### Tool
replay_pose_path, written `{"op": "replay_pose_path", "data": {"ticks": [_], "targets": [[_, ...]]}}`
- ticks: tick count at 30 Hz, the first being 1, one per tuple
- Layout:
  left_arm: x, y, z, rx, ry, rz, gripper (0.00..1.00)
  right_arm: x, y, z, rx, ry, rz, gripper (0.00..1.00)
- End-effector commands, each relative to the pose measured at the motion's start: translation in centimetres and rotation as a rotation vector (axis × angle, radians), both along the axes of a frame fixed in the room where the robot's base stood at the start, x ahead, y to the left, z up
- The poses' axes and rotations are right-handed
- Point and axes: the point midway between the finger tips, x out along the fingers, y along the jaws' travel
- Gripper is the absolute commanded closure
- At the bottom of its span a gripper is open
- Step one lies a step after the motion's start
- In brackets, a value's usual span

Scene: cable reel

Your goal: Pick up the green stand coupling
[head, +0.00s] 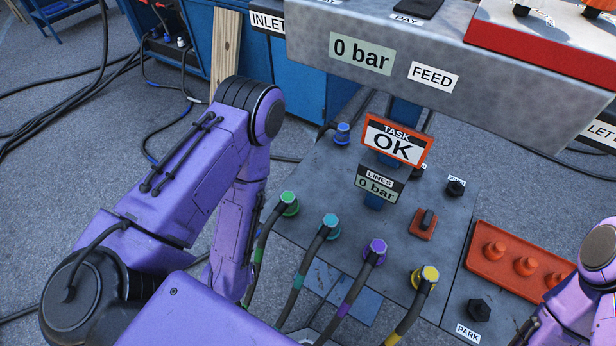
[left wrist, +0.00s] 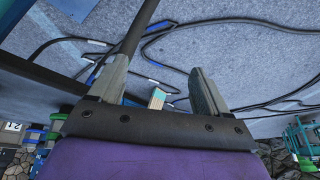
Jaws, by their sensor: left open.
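The green coupling (head: 289,201) sits on the grey panel (head: 330,262) in the head view, leftmost in a row of hose ends, with a dark hose with a green band running down from it. My left arm stands just to its left, and my left gripper is hidden there. In the left wrist view my left gripper (left wrist: 162,72) is open, its two fingers apart over the floor, with nothing clearly held. A dark bar or hose runs beside its left finger. I cannot tell whether the green part at lower left there is the same coupling. My right gripper is out of view.
Teal (head: 330,224), purple (head: 377,248) and yellow (head: 428,275) hose ends stand right of the green one. An orange tray (head: 510,265) lies at the right. A grey box (head: 440,55) overhangs the panel. Dark cables lie on the floor at left.

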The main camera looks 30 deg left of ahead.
Motion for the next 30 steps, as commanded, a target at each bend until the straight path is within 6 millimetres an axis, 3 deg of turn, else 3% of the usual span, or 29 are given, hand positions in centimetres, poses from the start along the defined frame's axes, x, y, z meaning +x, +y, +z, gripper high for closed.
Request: {"op": "replay_pose_path", "data": {"ticks": [2, 7, 12, 15, 20, 26, 30], "targets": [[2.1, 1.0, 0.6, -0.045, -0.081, 0.193, 0.21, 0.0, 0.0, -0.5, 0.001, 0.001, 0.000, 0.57], [9.5, 1.9, 4.4, -0.365, -0.368, 0.978, 0.21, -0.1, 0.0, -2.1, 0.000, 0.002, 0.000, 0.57], [15.1, 0.2, 9.2, -0.822, -0.495, 1.725, 0.21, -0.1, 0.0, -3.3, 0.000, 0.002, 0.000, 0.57], [17.0, -1.0, 11.5, -1.020, -0.468, 2.005, 0.21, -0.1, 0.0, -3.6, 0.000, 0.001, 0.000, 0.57], [18.1, -1.9, 12.8, -1.147, -0.422, 2.188, 0.21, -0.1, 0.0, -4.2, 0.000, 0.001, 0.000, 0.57], [19.3, -1.9, 10.2, -1.149, -0.424, 2.192, 0.21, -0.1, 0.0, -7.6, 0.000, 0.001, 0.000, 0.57], [20.6, -2.0, 8.7, -1.144, -0.423, 2.196, 0.21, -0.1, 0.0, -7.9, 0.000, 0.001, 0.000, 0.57]]}}
